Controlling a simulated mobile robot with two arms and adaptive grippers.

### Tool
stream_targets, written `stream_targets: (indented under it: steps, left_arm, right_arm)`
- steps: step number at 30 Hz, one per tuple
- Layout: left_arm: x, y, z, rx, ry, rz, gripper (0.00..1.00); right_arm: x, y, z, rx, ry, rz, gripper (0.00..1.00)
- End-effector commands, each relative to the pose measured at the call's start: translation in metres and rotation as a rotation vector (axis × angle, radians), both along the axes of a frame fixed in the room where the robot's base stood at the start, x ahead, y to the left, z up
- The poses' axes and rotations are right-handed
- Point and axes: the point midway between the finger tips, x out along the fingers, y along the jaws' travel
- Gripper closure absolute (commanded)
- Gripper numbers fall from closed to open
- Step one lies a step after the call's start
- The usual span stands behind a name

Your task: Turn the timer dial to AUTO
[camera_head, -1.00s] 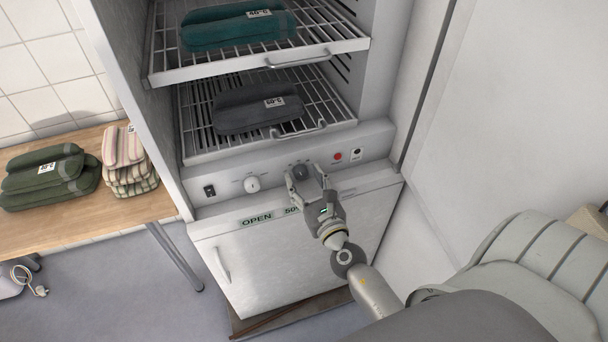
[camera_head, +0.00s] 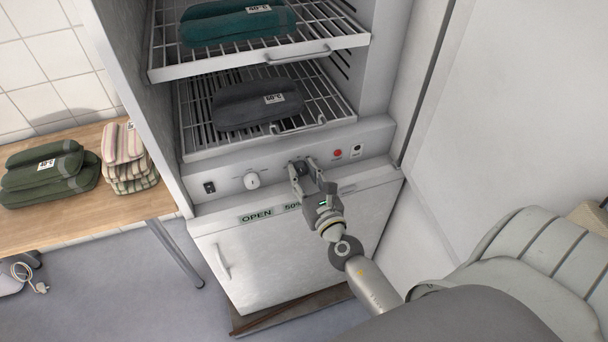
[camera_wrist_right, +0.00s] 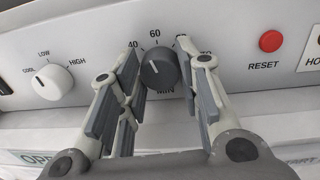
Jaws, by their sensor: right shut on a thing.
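The timer dial (camera_wrist_right: 158,72) is a dark grey round knob on the cabinet's control panel, with 40, 60 and MIN printed around it. A small light mark shows on its face toward the upper left. My right gripper (camera_wrist_right: 156,60) is shut on the dial, one finger on each side. In the head view the dial (camera_head: 299,167) is small and mostly covered by my right gripper (camera_head: 302,170). My left gripper is not in view.
A white knob marked COOL, LOW, HIGH (camera_wrist_right: 53,82) is left of the dial, and a red RESET button (camera_wrist_right: 270,41) is to the right. A black switch (camera_head: 209,187) is farther left. Wire shelves with folded bundles (camera_head: 258,105) are above, a white door (camera_head: 270,250) below.

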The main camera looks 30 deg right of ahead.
Motion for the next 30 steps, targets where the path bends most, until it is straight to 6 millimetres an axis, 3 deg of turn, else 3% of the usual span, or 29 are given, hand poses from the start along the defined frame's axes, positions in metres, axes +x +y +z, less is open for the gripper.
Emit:
stream_targets:
  steps: [12, 22, 23, 27, 30]
  left_arm:
    - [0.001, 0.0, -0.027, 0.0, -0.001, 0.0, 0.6]
    - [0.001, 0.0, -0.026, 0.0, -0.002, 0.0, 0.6]
    - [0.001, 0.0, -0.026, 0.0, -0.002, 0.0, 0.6]
    - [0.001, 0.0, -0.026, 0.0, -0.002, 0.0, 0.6]
    - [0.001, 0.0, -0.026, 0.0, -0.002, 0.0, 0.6]
  right_arm:
    - [0.0, 0.0, -0.002, 0.401, -0.097, 0.0, 0.92]
    - [0.0, -0.001, -0.001, 0.419, -0.1, 0.0, 0.92]
    - [0.0, -0.001, -0.001, 0.419, -0.1, 0.0, 0.66]
    - [0.0, -0.001, -0.001, 0.418, -0.1, -0.001, 0.47]
    - [0.0, -0.001, -0.001, 0.418, -0.101, -0.001, 0.46]
